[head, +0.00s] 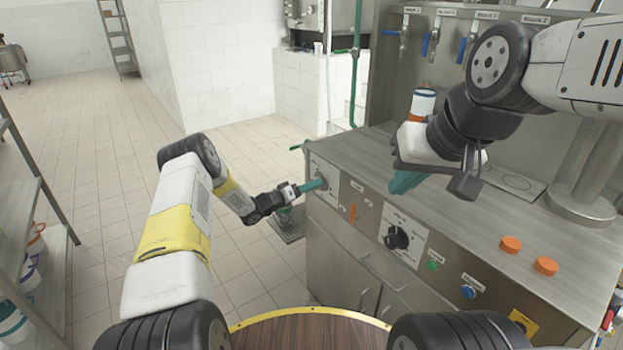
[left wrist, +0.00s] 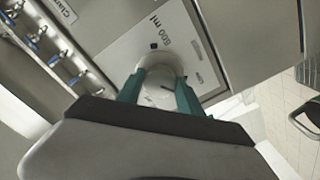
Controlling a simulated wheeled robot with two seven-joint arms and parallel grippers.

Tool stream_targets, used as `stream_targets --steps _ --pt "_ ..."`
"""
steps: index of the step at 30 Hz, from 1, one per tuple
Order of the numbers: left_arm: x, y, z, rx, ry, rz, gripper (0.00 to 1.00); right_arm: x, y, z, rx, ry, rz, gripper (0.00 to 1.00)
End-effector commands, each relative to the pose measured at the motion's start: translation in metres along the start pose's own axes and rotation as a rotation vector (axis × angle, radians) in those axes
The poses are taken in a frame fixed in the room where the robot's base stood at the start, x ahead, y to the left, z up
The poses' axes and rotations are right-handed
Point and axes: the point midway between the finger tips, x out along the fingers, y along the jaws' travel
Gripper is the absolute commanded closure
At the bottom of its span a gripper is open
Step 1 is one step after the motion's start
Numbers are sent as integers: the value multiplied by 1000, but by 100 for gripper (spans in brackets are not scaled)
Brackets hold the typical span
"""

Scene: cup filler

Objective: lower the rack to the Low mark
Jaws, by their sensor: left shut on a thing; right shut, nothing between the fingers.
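My left gripper (head: 313,186) reaches the panel (head: 325,178) at the left end of the steel machine's front. In the left wrist view its teal fingers (left wrist: 160,90) are shut on a pale round knob (left wrist: 160,68). The knob is on a plate with a volume label in ml, and the fingers hide part of it. My right gripper (head: 405,181) is shut and empty above the machine's worktop. I cannot clearly make out the rack or a Low mark in either view.
Two orange discs (head: 510,244) lie on the worktop. A cup (head: 423,102) stands behind my right gripper.

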Motion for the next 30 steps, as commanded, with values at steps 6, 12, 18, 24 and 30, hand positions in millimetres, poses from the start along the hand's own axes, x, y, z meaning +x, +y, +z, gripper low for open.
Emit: stream_targets --steps 6,12,18,24,30 --pt "0 0 -1 -167 1 -1 97 0 0 0 0 0 0 100" --pt "0 0 -1 -277 1 -2 97 0 0 0 0 0 0 100" --pt "-1 0 0 -339 1 -2 98 0 0 0 0 0 0 100" --pt "-1 0 0 -363 1 -2 98 0 0 0 0 0 0 100" --pt "-1 0 0 -365 1 -2 98 0 0 0 0 0 0 100"
